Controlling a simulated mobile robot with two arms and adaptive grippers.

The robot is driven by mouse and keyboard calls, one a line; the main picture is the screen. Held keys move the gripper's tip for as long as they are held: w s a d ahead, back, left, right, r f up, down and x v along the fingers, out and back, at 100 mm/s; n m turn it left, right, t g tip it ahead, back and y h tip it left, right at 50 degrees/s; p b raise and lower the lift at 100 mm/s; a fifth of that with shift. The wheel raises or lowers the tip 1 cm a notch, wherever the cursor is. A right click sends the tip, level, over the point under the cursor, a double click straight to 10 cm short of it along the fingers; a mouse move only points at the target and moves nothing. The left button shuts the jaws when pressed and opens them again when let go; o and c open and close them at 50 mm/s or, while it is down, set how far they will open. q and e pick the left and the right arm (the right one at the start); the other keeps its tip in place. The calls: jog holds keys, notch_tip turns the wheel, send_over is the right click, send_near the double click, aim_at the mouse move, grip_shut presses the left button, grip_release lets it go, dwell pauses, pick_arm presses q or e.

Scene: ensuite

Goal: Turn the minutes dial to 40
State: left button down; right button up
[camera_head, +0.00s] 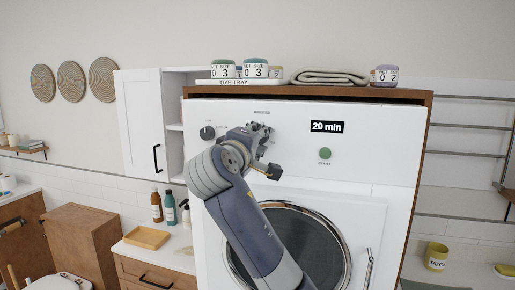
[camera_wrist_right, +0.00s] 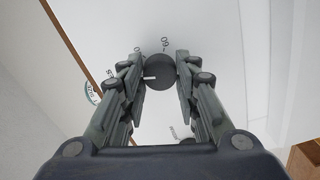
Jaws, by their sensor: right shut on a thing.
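The minutes dial (camera_wrist_right: 160,75) is a dark round knob on the white machine front (camera_head: 310,170). In the right wrist view it sits between my two fingertips, and its white pointer mark points left. In the head view my gripper and arm hide it, under a small label. My right gripper (camera_wrist_right: 161,68) is shut on the dial; it also shows in the head view (camera_head: 262,145). The display (camera_head: 327,127) reads "20 min". My left gripper is in neither view.
Another dark dial (camera_head: 207,133) is left of my gripper. A green button (camera_head: 325,153) sits below the display. The round door (camera_head: 337,240) is lower down, partly behind my arm. A dye tray (camera_head: 217,82), folded cloth (camera_head: 330,75) and labelled jars stand on top.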

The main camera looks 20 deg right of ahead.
jog(key=m+b, duration=0.2)
jog(key=m, duration=0.1)
jog(key=m+b, duration=0.1)
jog(key=shift+f+m, duration=0.25)
jog(key=shift+m, duration=0.05)
jog(key=shift+r+m+b, duration=0.15)
jog(key=shift+m+b, duration=0.95)
jog(key=shift+m, duration=0.8)
jog(key=o, duration=1.1)
jog(key=shift+c, duration=0.2)
jog(key=v, duration=0.7)
jog(key=shift+s+a, duration=0.2)
jog(key=shift+w, duration=0.1)
